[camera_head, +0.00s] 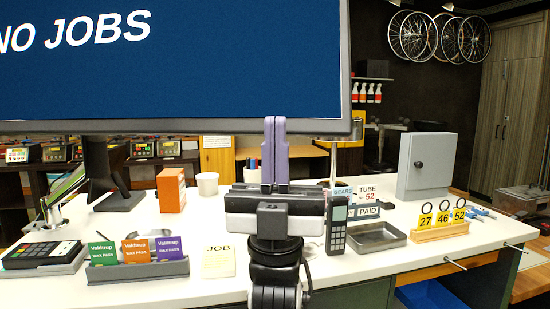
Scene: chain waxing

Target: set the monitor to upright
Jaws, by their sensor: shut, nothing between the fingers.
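The monitor (180,60) is a large screen with a blue face and the white words "NO JOBS", filling the upper left of the head view. Its top and left edges are out of frame. Its dark stand (100,170) rises from the white counter at the left. My gripper (275,122) is shut and empty, its two purple fingers pointing up side by side. The fingertips overlap the monitor's lower edge in the picture, left of its lower right corner. I cannot tell whether they touch it.
The white counter (390,262) holds an orange box (171,190), a white cup (207,183), wax pass cards (137,250), a card terminal (42,252), a black handheld device (337,224), a grey tray (380,237) and a grey metal box (427,165). Bare counter shows at the right front.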

